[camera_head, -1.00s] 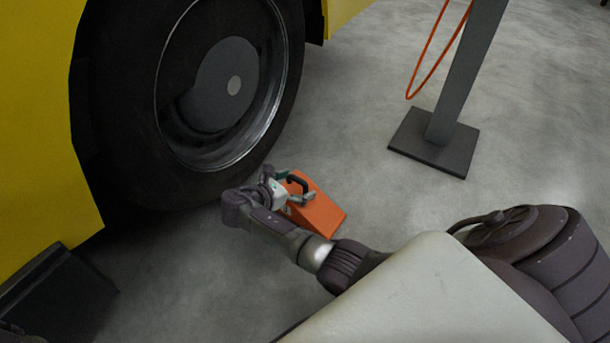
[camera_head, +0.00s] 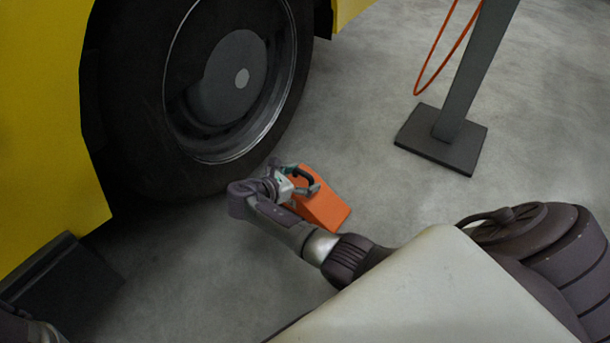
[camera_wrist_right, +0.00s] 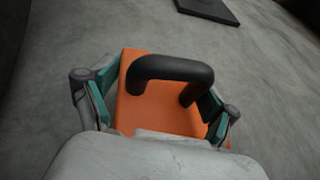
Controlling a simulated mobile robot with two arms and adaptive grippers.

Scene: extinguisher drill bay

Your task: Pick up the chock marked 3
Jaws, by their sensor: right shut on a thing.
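The orange wedge-shaped chock (camera_head: 326,203) with a black handle is beside the big tyre in the head view. It fills the middle of the right wrist view (camera_wrist_right: 160,112), with its handle arching across the picture. No number shows on its visible faces. My right gripper (camera_head: 300,187) is at the handle end of the chock, shut on it. In the wrist view, the teal-padded fingers of that gripper (camera_wrist_right: 157,104) are on either side of the handle. I cannot tell whether the chock is clear of the floor. My left gripper is out of view.
The tyre (camera_head: 130,120) of a yellow vehicle (camera_head: 45,130) stands close behind the right gripper. A grey post on a dark base plate (camera_head: 425,146), with an orange loop, stands to the right. Floor between chock and post is clear.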

